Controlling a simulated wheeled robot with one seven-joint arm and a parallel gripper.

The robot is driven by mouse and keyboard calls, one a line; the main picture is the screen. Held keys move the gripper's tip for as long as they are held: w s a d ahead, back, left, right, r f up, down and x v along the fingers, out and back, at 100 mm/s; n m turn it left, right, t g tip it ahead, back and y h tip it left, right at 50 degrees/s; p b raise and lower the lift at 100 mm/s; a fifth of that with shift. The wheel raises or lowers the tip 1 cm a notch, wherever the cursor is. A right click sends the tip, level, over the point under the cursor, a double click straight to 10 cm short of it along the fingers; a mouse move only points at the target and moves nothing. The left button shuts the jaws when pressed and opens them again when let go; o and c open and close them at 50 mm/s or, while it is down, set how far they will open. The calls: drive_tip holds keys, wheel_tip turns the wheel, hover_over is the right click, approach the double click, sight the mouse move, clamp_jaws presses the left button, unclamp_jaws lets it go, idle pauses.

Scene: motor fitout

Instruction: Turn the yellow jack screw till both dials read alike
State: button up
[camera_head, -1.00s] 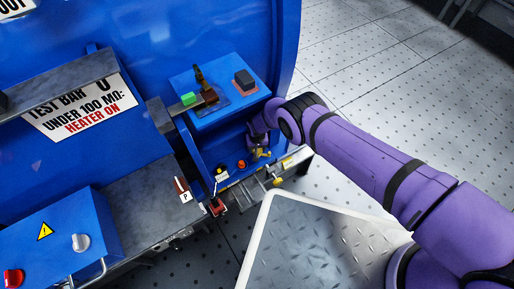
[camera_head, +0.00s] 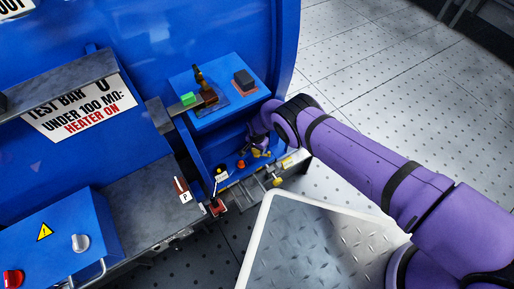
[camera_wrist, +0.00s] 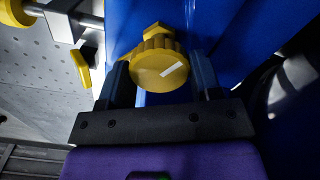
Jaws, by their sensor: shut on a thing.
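The yellow jack screw (camera_wrist: 160,65) has a ribbed round head with a white line across its face, tilted up to the right in the wrist view. My gripper (camera_wrist: 161,78) has one dark finger on each side of the head and is shut on it. In the head view, my gripper (camera_head: 258,143) is at the blue housing's lower front, partly hidden by my wrist. A little of the yellow screw (camera_head: 262,154) shows below it. I cannot make out either dial or its reading.
A blue box (camera_head: 214,112) above carries a green block (camera_head: 188,98), a brown upright part and a dark block (camera_head: 245,79). An orange knob (camera_head: 241,164) sits left of the screw. Another yellow knob (camera_wrist: 17,12) is at the wrist view's upper left. Floor at right is clear.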

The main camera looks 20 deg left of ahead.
drive_tip(key=shift+s+f, duration=0.1)
drive_tip(key=shift+s, duration=0.05)
drive_tip(key=o, duration=0.8)
drive_tip(key=shift+o, duration=0.6)
